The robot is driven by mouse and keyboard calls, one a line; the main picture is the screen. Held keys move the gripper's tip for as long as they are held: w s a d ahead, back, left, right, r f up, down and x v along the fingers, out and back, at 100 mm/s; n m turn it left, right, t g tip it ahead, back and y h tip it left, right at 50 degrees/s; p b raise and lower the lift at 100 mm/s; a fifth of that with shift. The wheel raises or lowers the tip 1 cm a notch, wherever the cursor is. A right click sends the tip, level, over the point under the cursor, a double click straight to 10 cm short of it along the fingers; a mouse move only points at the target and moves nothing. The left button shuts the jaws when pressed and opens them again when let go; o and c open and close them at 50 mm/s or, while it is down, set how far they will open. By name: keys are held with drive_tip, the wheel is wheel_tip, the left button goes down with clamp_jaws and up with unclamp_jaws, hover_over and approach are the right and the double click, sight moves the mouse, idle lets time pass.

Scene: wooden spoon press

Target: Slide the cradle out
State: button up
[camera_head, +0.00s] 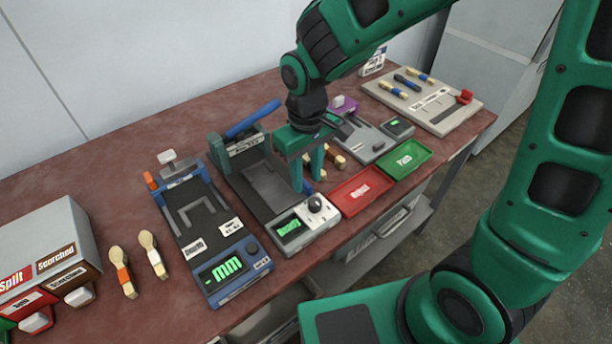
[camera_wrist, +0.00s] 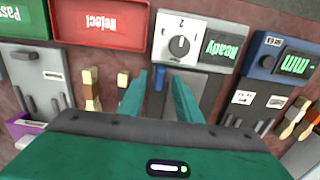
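The press (camera_head: 262,185) is the dark machine in the middle of the table, with a raised blue lever (camera_head: 252,119) at its back and a green "Ready" display (camera_head: 290,228) at its front. A grey inset plate lies in its bed; I cannot tell for sure whether this is the cradle. A small blue handle (camera_wrist: 159,77) shows at the press's side in the wrist view. My gripper (camera_head: 307,184) is open and points down beside the press. Its fingers stand either side of the blue handle in the wrist view, apparently without gripping it. My gripper partly hides this side of the press.
A blue-framed gauge (camera_head: 207,225) stands left of the press. Spoons (camera_head: 123,272) and a labelled box (camera_head: 45,255) are farther left. Red (camera_head: 363,190) and green (camera_head: 405,160) trays, a grey fixture and more spoons lie to the right, leaving little room there.

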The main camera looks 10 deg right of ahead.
wheel_tip(320, 180, up, 10)
drive_tip(key=shift+f, duration=0.2)
drive_tip(key=shift+d, duration=0.15)
idle(0.4)
drive_tip(key=s+d+r+m, duration=0.1)
drive_tip(key=s+d+m, duration=0.15)
drive_tip(key=d, duration=0.75)
drive_tip(key=s+d+m, duration=0.2)
drive_tip(key=d+m, duration=0.2)
drive_tip(key=d, duration=0.5)
drive_tip(key=s+d+f+m, duration=0.1)
drive_tip(key=s+d+m, duration=0.4)
drive_tip(key=s+d, duration=0.5)
drive_tip(key=shift+s+d+f, duration=0.15)
drive_tip(key=shift+s+d, duration=0.2)
drive_tip(key=shift+s, duration=0.9)
